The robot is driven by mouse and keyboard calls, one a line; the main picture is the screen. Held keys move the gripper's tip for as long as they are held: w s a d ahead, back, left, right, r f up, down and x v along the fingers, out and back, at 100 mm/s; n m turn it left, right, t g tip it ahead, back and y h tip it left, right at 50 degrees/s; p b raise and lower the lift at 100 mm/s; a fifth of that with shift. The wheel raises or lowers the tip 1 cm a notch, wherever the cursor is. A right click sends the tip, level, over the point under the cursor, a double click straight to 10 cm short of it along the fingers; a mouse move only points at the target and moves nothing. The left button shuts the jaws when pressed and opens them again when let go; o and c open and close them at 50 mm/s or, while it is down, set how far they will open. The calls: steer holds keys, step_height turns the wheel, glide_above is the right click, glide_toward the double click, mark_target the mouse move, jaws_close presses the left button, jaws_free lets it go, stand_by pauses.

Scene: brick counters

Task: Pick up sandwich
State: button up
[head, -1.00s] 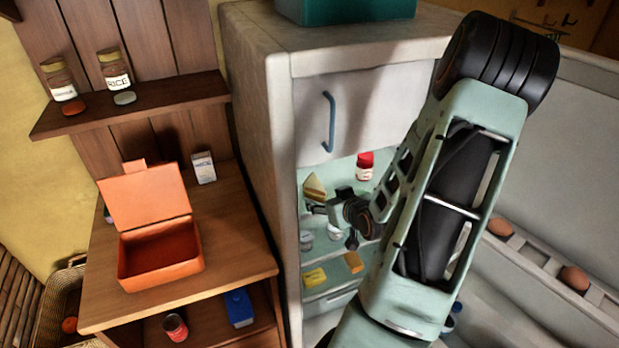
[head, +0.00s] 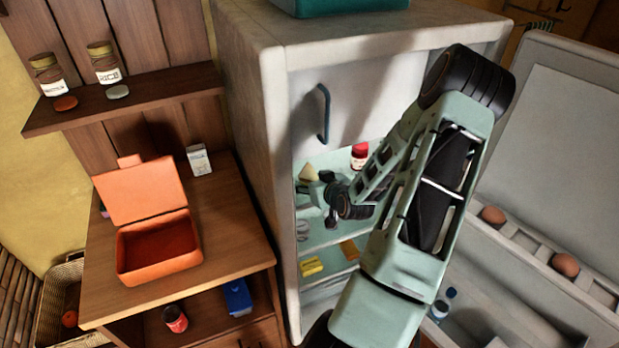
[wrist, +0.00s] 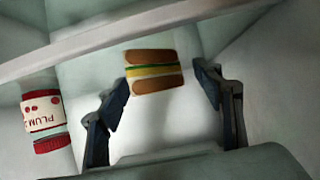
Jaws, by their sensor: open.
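The sandwich (wrist: 153,71) shows in the wrist view with brown bread outside and yellow and green layers between. It lies between and a little beyond the fingertips of my gripper (wrist: 164,82), which is open and empty. The left finger's tip is close to the sandwich's left side; I cannot tell if they touch. In the head view the sandwich (head: 308,173) is a pale wedge on the upper fridge shelf, partly hidden by my gripper (head: 318,190), which reaches in from the right.
A red-lidded plum jar (wrist: 43,122) stands to the left in the wrist view and at the shelf's back in the head view (head: 359,156). A pale bar (wrist: 130,32) crosses the wrist view. An open orange lunchbox (head: 160,247) sits on the wooden counter. The fridge wall (head: 250,170) is left of my gripper.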

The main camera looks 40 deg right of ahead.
steer(key=shift+x, duration=1.25)
steer(key=c, duration=0.8)
steer(key=shift+o, duration=0.2)
